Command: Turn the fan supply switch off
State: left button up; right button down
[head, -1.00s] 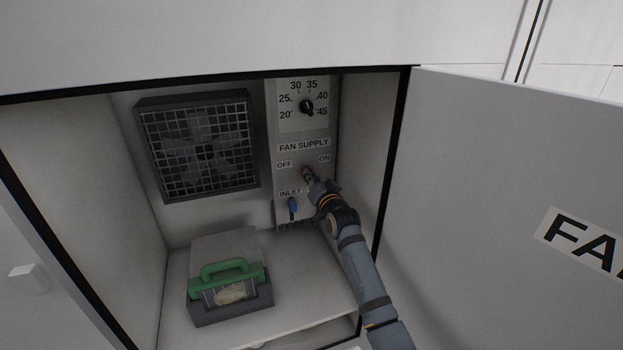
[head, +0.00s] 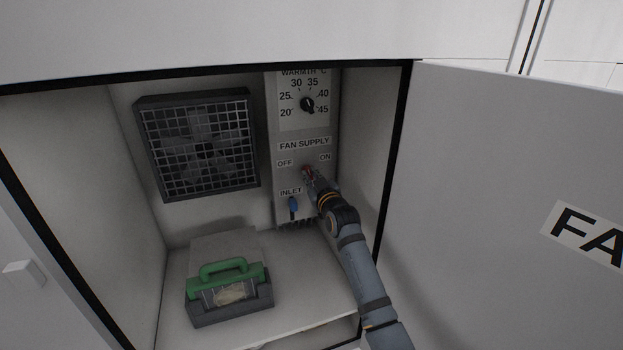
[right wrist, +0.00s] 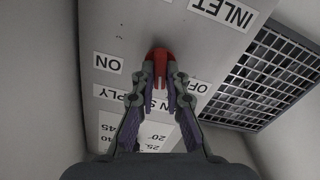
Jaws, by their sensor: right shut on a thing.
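The fan supply switch (right wrist: 159,58) is a red knob on the grey panel (head: 288,222), between the OFF label (head: 284,163) and the ON label (head: 325,157). My right gripper (head: 309,174) reaches it from the lower right in the head view. In the right wrist view the fingers (right wrist: 160,84) are closed on both sides of the red knob. That view is turned over, with ON at left and OFF at right. The fingers partly cover the knob, and its exact pointing direction is hard to tell. My left gripper is not in view.
A caged fan (head: 200,145) is on the back wall. A grey box with a green handle (head: 226,267) stands on the cabinet floor. The open door (head: 480,200) bounds the right.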

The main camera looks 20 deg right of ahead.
jog(key=shift+n+b, duration=0.4)
jog(key=shift+n, duration=1.9)
jog(key=c, duration=1.4)
grip_release()
jog(key=shift+a, duration=0.1)
jog(key=s, duration=1.2)
jog(key=shift+d+f, duration=0.1)
jog(key=shift+d, duration=0.1)
